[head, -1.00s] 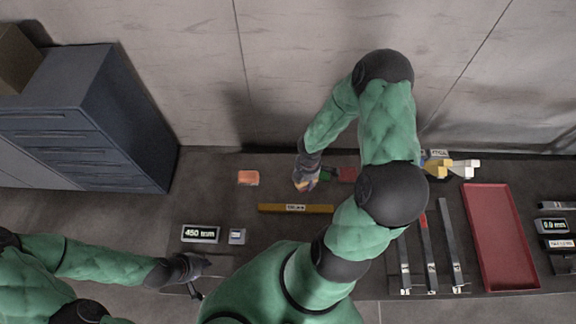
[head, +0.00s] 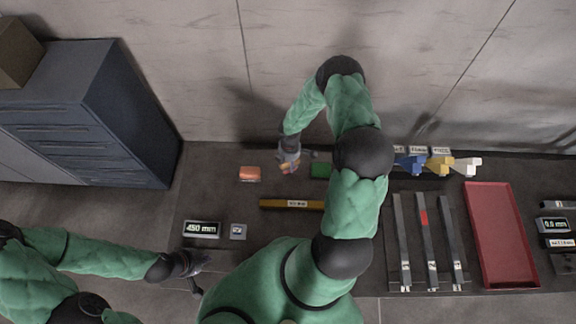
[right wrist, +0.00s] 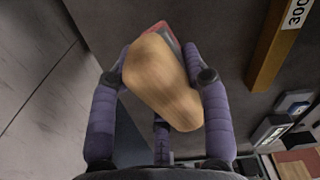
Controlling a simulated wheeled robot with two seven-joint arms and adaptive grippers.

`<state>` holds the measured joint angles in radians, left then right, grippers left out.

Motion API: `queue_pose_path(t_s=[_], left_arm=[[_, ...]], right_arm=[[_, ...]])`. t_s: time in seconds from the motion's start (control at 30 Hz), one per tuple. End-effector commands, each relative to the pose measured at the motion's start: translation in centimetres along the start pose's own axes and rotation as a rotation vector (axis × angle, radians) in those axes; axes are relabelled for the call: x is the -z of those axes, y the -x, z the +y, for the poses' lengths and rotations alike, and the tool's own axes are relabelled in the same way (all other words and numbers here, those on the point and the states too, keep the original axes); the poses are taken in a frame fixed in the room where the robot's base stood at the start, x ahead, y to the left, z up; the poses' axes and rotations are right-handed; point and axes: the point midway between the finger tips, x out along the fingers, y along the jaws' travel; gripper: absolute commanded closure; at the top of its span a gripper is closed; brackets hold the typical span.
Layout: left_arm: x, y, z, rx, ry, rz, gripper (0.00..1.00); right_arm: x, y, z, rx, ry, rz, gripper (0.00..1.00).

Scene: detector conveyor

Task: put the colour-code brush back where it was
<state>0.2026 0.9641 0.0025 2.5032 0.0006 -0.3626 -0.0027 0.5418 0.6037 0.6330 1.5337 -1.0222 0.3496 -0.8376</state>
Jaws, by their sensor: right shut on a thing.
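My right gripper (head: 289,164) is shut on a tan wood-grained piece (right wrist: 165,85), held between its purple fingers in the right wrist view. Its underside is hidden, so I cannot tell whether it is the colour-code brush. A red and grey patch shows just beyond it. In the head view this gripper is over the back of the dark bench, between an orange block (head: 250,173) and a green block (head: 320,170). Blue (head: 408,163), yellow (head: 439,165) and white (head: 467,168) pieces lie by small labels at the back. My left gripper (head: 203,275) is open and empty at the front left.
A yellow bar (head: 291,204) lies in front of the right gripper. Two small displays (head: 201,229) stand at the left. Several grey bars (head: 448,230) and a red tray (head: 497,235) are to the right. A wall is close behind; a dark cabinet (head: 85,110) is left.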

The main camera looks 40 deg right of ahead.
Motion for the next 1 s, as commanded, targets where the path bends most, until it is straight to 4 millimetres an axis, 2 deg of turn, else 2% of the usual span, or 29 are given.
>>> queue_pose_path(t_s=[0.2, 0.4, 0.83, 0.87, 0.9, 0.93, 1.0], left_arm=[[0.0, -0.3, -0.1, 0.000, 0.000, 0.000, 1.00], [0.1, -1.8, -0.7, 0.000, 0.000, 0.000, 1.00], [0.1, -2.1, -0.8, 0.000, 0.000, 0.000, 1.00], [0.1, -2.1, -0.8, 0.000, 0.000, 0.000, 1.00], [0.1, -2.0, -0.7, 0.000, 0.000, 0.000, 1.00], [0.1, -2.0, -0.7, 0.000, 0.000, 0.000, 1.00], [0.1, -2.0, -0.7, 0.000, 0.000, 0.000, 1.00]], right_arm=[[0.2, -1.0, 0.8, 0.000, 0.002, 0.000, 0.88], [0.2, -3.9, 0.7, 0.001, 0.001, 0.000, 0.88], [0.2, -4.2, 0.7, -0.001, 0.001, 0.000, 0.88], [0.2, -4.2, 0.7, 0.000, 0.001, 0.000, 0.47], [0.2, -4.1, 0.7, 0.000, 0.001, 0.000, 0.36], [0.2, -4.1, 0.7, 0.000, 0.001, 0.000, 0.29], [0.2, -4.1, 0.7, 0.000, 0.001, 0.000, 0.29]])
